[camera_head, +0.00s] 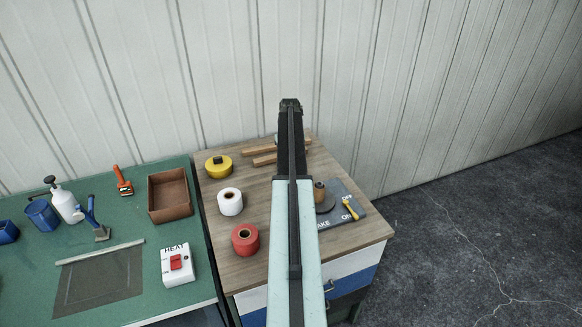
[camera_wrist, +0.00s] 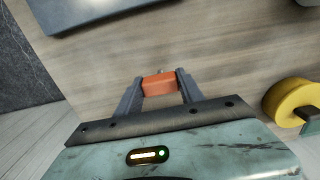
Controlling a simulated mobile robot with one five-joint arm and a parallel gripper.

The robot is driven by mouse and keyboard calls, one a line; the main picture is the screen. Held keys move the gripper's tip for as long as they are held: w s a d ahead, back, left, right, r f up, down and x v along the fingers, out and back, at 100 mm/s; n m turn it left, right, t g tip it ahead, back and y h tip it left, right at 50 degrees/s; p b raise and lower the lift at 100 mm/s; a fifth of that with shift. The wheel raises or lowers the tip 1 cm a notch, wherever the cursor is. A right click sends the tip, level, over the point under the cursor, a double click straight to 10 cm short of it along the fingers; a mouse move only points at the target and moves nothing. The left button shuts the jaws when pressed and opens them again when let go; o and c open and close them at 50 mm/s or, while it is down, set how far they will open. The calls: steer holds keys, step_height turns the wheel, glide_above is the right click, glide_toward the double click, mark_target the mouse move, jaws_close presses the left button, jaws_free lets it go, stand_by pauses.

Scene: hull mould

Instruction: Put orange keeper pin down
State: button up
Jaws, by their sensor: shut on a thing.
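In the wrist view the orange keeper pin (camera_wrist: 159,85) sits between the two fingers of my gripper (camera_wrist: 158,88), which is shut on it. Wood-grained tabletop lies behind the pin; I cannot tell whether the pin touches it. In the head view my gripper (camera_head: 290,103) is at the far end of my raised arm, over the back of the wooden table (camera_head: 270,268). The pin is hidden in the head view.
A green bench (camera_head: 130,240) with several tools stands left. A panelled wall (camera_head: 230,70) is behind.

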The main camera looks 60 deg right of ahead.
step_height(320, 180, down, 2)
steer(key=shift+f+b, duration=0.2)
steer(key=shift+b, duration=0.25)
steer(key=shift+r, duration=0.2)
steer(key=shift+f, duration=0.15)
steer(key=o, duration=1.3)
steer(key=shift+o, duration=0.2)
step_height(320, 180, up, 13)
steer(key=p, duration=1.2)
steer(key=shift+f+p, duration=0.2)
steer(key=shift+p, duration=0.15)
steer(key=shift+f, duration=0.1)
